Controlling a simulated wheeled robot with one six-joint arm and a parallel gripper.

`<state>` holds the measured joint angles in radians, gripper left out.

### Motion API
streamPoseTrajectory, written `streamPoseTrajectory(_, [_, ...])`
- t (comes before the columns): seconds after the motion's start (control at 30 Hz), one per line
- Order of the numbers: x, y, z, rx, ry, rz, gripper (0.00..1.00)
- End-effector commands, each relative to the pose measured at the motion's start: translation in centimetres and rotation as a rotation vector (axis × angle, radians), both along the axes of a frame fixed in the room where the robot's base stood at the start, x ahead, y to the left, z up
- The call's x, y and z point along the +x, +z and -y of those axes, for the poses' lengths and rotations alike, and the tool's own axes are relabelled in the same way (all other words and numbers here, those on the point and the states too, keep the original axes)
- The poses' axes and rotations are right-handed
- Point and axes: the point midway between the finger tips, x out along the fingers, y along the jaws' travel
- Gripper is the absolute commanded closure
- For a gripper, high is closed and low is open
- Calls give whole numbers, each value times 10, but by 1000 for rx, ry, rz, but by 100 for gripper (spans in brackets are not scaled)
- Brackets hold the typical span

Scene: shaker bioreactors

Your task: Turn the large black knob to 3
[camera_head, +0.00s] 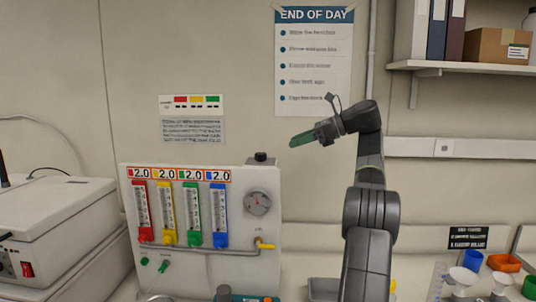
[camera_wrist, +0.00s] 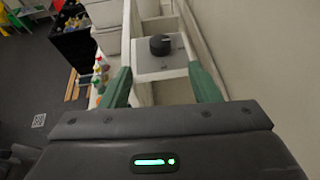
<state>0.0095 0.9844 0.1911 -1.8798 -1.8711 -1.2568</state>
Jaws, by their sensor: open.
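The large black knob (camera_head: 261,157) sits on top of the white flow-meter panel (camera_head: 262,275), near its right end. In the wrist view the knob (camera_wrist: 160,45) shows as a short dark cylinder on the panel's pale top, with a small light mark on it. My gripper (camera_head: 299,140) is above and to the right of the knob in the head view, with green fingers pointing left. In the wrist view my gripper (camera_wrist: 159,74) is open and empty, and the knob appears beyond and between the fingertips, apart from them. The knob's scale cannot be read.
A white instrument (camera_head: 60,210) stands at left. A shelf (camera_head: 470,68) with binders and a cardboard box (camera_head: 497,45) is at upper right. Air around my gripper looks clear.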

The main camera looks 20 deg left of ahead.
Motion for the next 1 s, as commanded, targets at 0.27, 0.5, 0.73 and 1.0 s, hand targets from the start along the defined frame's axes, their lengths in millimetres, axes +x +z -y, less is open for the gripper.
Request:
streamPoseTrajectory(0.27, [-10,-23,-52,-1,3,-1,44])
streamPoseTrajectory(0.5, [-16,-37,-89,-1,2,-1,44])
streamPoseTrajectory(0.73, [-18,-44,-104,-1,1,1,44])
streamPoseTrajectory(1.0, [-18,-45,-104,-1,0,1,44])
